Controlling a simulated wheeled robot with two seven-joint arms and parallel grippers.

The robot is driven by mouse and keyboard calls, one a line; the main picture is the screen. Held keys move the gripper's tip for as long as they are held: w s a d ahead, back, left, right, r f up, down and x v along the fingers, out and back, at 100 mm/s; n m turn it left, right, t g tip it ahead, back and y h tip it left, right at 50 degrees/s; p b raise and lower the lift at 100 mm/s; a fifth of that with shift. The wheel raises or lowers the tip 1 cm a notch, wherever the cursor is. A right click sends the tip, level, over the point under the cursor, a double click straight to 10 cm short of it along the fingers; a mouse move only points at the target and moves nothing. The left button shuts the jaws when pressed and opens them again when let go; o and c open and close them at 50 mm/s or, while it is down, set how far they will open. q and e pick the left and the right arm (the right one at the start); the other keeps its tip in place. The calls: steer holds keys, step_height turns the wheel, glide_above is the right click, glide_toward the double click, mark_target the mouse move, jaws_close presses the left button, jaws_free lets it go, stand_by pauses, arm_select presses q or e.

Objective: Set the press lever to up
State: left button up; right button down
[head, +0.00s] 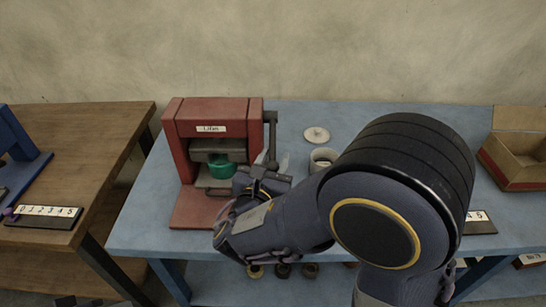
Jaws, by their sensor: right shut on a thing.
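The press (184,161) is a red frame with a label on its top bar, standing at the left end of the blue table. Its dark lever (270,132) is on the right side of the frame and hangs down from a pivot near the top. A green piece (222,167) is inside the press, under the grey press plate (208,145). My right gripper (268,169) is at the lower end of the lever and shut on it; the arm partly hides the contact. My left gripper is not in view.
A pale round lid (316,134) and a light cup (322,157) stand right of the press. An open cardboard box (516,150) is at the far right. A wooden table (85,130) with a numbered strip (42,211) is at left. My right arm covers the table's middle.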

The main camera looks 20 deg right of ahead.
steer(key=r+g+p, duration=0.1)
steer(key=r+p, duration=0.1)
steer(key=p, duration=0.2)
steer(key=r+g+y+p, duration=0.1)
steer(key=r+p, duration=0.1)
steer(key=p, duration=0.1)
steer(key=r+g+p, duration=0.1)
steer(key=r+p, duration=0.1)
steer(key=p, duration=0.2)
steer(key=shift+s+d+n+g+y+p, duration=0.1)
steer(key=shift+d+n+g+y+p, duration=0.2)
steer(key=shift+n+g+p, duration=0.1)
steer(key=shift+w+r+p, duration=0.2)
steer(key=shift+r+p, duration=0.35)
steer(key=shift+w+r+p, duration=0.15)
steer(key=shift+r+p, duration=0.35)
steer(key=shift+r, duration=0.05)
steer(key=shift+w+d+r+p, duration=0.2)
steer(key=shift+w+r+p, duration=0.25)
steer(key=shift+r, duration=0.35)
steer(key=shift+w+d+r+p, duration=0.15)
steer(key=shift+w+r+p, duration=0.3)
steer(key=shift+r, duration=0.3)
steer(key=c, duration=1.3)
jaws_free()
steer(key=shift+o, duration=1)
steer(key=shift+w+d+f, duration=0.1)
steer(key=shift+f, duration=0.05)
